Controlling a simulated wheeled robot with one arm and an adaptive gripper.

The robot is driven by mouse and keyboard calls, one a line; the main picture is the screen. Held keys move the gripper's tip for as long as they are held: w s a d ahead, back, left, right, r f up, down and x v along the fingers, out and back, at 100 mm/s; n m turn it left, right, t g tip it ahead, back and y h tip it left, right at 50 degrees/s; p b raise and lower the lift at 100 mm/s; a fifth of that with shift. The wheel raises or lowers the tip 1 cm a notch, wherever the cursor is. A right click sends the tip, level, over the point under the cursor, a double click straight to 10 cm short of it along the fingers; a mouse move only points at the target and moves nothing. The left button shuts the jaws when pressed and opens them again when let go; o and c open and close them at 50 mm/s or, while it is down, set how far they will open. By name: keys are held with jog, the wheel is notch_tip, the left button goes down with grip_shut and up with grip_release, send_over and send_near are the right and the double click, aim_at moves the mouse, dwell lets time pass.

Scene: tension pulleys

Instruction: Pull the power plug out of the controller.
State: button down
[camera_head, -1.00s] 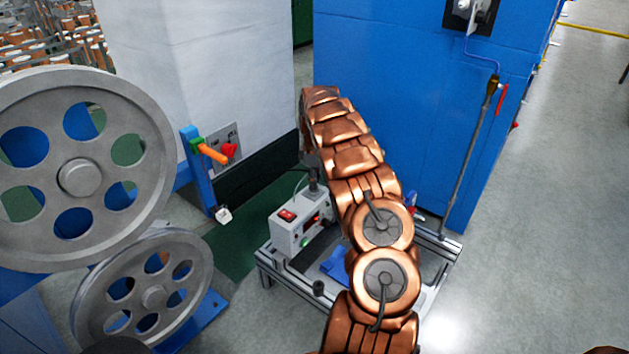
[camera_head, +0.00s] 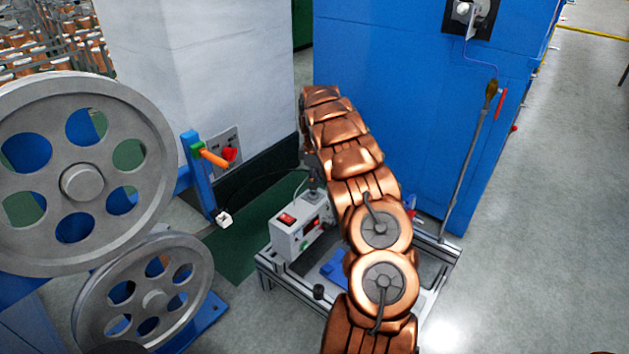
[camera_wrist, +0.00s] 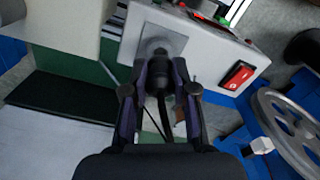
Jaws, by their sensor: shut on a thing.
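The controller (camera_head: 300,228) is a pale grey box with a red rocker switch, on a metal-framed stand; in the wrist view its corner and red switch (camera_wrist: 238,75) show at the upper right. The black power plug (camera_wrist: 160,75) sits between my gripper's fingers (camera_wrist: 161,85), against a square grey plate (camera_wrist: 150,38) on the controller. My gripper is shut on the plug. I cannot tell how deep the plug sits in its socket. In the head view my gripper (camera_head: 311,172) is small and dark above the controller, mostly hidden by my copper-coloured arm.
Two grey pulley wheels (camera_head: 150,180) stand at the left. A blue post with an orange handle (camera_head: 212,157) is behind them. A white cabinet (camera_head: 200,70) and a blue cabinet (camera_head: 400,70) stand behind. Open floor (camera_head: 540,250) lies to the right.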

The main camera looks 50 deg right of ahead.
dwell(0.3)
jog(key=shift+r+p, duration=1)
jog(key=shift+r, duration=1)
